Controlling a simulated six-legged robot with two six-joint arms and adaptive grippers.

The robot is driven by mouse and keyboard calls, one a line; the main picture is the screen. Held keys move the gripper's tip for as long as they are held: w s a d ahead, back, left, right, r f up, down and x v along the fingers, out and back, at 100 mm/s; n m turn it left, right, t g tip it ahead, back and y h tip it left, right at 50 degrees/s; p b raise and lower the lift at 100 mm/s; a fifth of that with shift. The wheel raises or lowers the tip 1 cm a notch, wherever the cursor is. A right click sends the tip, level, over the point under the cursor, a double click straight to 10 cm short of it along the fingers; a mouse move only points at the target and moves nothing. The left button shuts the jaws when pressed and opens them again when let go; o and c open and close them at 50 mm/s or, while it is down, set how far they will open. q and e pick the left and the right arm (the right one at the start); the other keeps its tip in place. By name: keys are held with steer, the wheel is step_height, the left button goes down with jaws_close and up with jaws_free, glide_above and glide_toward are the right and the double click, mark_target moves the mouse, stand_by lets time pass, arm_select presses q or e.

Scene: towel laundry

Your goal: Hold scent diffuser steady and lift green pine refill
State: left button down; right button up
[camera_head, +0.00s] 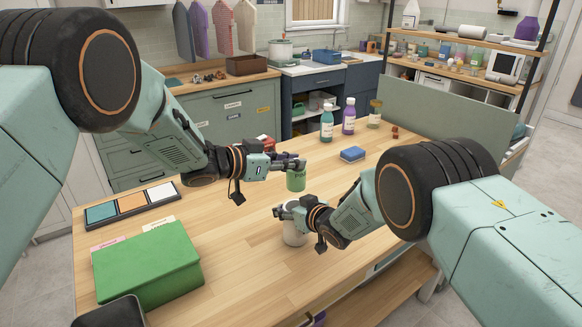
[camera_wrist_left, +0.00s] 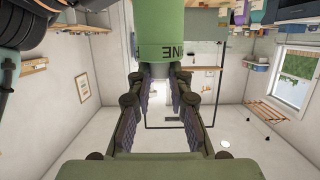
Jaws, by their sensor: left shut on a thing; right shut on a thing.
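The green pine refill (camera_head: 296,181) is a small green cylinder with dark lettering. My left gripper (camera_head: 291,165) is shut on its upper part and holds it upright. In the left wrist view the refill (camera_wrist_left: 162,35) shows at the fingertips, with part of its lettering upside down.
A green box (camera_head: 148,265) and a tray of coloured swatches (camera_head: 131,206) are at the left of the wooden table (camera_head: 235,245). A red item (camera_head: 265,142) and dark things sit behind my left gripper.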

steer(key=o, duration=1.6)
steer(key=shift+v, duration=6.05)
steer(key=shift+x, duration=6.05)
